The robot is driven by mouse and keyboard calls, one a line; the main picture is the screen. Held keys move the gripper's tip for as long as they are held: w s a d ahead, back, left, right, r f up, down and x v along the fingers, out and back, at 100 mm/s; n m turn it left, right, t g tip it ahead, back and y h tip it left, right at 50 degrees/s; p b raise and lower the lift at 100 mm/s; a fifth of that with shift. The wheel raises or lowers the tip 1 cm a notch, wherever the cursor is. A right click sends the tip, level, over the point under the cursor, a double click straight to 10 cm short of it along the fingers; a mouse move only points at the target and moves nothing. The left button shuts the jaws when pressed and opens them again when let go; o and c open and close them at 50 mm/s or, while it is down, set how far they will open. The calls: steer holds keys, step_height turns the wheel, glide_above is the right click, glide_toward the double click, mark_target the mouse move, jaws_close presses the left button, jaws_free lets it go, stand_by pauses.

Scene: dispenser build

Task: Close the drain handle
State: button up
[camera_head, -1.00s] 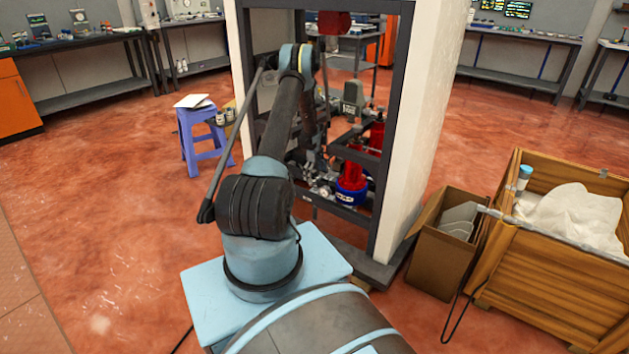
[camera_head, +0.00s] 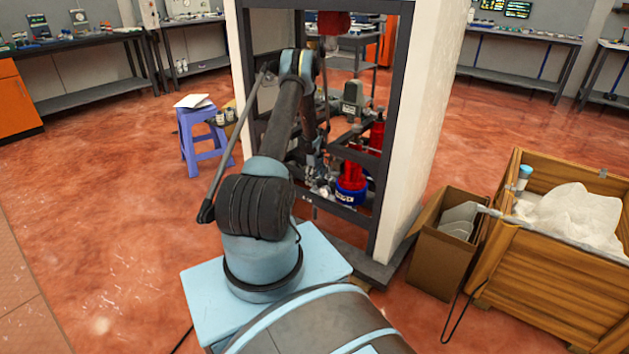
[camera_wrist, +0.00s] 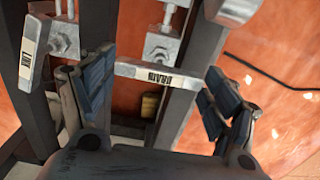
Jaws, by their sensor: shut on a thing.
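The drain handle (camera_wrist: 150,74) is a pale metal bar with a dark, upside-down label that looks like "DRAIN". It lies crosswise in the wrist view, below a metal valve body (camera_wrist: 164,46). My gripper (camera_wrist: 158,88) has one dark finger at each end of this bar and is shut on it. In the head view my gripper is among the fittings low in the dark frame and is too small to make out clearly.
A second labelled handle (camera_wrist: 28,50) hangs left of my gripper. Dark frame posts (camera_head: 395,130) and a white side panel (camera_head: 425,130) bound the work space. A cardboard box (camera_head: 440,255) and wooden crate (camera_head: 545,270) stand right; a purple stool (camera_head: 203,140) stands left.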

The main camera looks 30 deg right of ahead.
steer(key=shift+m, duration=0.3)
steer(key=m, duration=0.3)
steer(key=shift+m, duration=0.3)
steer(key=m, duration=0.4)
steer(key=shift+m, duration=0.3)
steer(key=m, duration=0.4)
steer(key=shift+m, duration=2.5)
steer(key=o, duration=1.1)
steer(key=shift+c, duration=0.2)
